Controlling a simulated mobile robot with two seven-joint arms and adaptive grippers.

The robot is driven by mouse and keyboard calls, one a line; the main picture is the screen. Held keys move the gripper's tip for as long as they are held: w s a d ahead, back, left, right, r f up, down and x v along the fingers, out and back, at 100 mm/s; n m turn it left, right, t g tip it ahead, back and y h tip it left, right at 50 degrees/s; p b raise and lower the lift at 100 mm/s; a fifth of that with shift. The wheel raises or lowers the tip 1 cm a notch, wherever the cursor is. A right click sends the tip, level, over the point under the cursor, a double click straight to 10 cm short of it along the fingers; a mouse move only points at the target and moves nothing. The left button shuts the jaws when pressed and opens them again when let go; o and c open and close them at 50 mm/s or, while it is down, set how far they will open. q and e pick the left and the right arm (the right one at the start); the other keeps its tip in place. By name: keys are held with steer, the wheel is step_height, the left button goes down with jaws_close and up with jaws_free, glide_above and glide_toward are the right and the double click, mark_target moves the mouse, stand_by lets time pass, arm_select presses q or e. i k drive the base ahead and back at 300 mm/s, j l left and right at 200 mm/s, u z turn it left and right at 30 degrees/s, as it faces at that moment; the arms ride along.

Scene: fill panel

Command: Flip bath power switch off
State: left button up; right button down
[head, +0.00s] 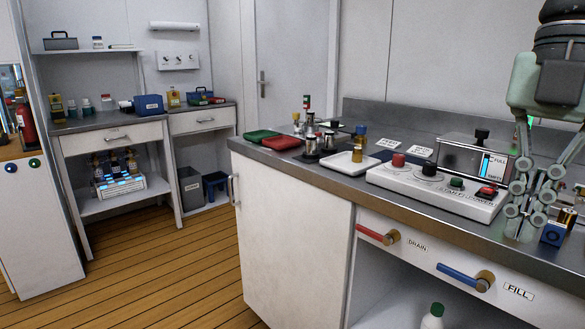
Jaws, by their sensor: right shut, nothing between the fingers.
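A white control panel (425,188) sits on the grey counter, with a red power switch (487,192) near its right end. The lettering in front of the switch appears to read POWER. Whether the switch is on or off is too small to tell. A green button (456,183) by the START lettering, a black knob (429,170) and a red knob (398,160) are to its left. My right gripper (521,228) points down just right of the switch, at the panel's right end. It is shut and empty, apart from the switch as far as I see. My left gripper is out of view.
A gauge box (470,160) with a FULL mark stands behind the panel. Red DRAIN (371,232) and blue FILL (458,274) handles stick out below the counter edge. A white tray (340,165) lies left.

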mark_target(485, 190)
steer(key=k+j, duration=0.8)
